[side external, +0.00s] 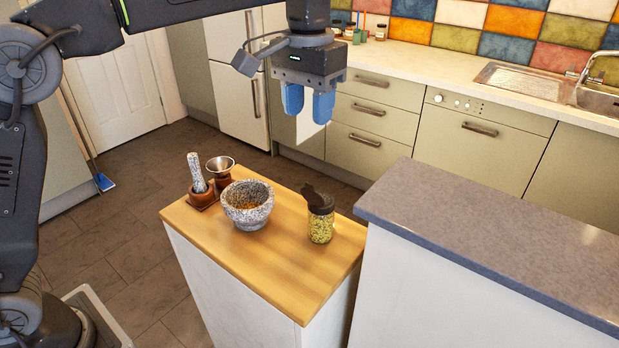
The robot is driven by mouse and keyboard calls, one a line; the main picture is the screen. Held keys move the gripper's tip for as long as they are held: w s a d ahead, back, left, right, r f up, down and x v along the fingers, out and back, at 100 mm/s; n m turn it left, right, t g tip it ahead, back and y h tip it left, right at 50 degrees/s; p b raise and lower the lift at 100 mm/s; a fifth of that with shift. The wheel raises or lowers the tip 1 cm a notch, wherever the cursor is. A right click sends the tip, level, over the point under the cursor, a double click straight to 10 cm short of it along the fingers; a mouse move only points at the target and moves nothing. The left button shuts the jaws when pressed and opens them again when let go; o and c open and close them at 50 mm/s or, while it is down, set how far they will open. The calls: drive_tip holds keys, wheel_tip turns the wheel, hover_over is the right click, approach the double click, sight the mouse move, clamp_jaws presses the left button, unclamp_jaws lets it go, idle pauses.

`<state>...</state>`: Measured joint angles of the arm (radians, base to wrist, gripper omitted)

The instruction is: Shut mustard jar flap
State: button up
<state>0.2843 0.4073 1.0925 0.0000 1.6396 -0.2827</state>
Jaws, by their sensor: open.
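The mustard jar (321,227) stands upright on the right part of the wooden counter top. It is clear, with yellow-green contents and a dark brown lid. The flap (309,193) on the lid is raised, tilted up toward the left. My gripper (308,107) hangs above and behind the jar in the picture, with its two blue fingers pointing down. The fingers are apart with nothing between them, and they do not touch the jar.
A granite mortar (248,204) stands left of the jar. A pestle (197,174) in a wooden holder and a metal funnel (220,167) stand farther left. A higher grey worktop (480,240) is close on the right. The front of the wooden top (290,290) is clear.

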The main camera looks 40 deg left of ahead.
sight(312, 195)
wheel_tip(312, 195, down, 14)
drive_tip(key=shift+r, duration=0.1)
idle(0.5)
drive_tip(key=shift+w, duration=0.1)
clamp_jaws()
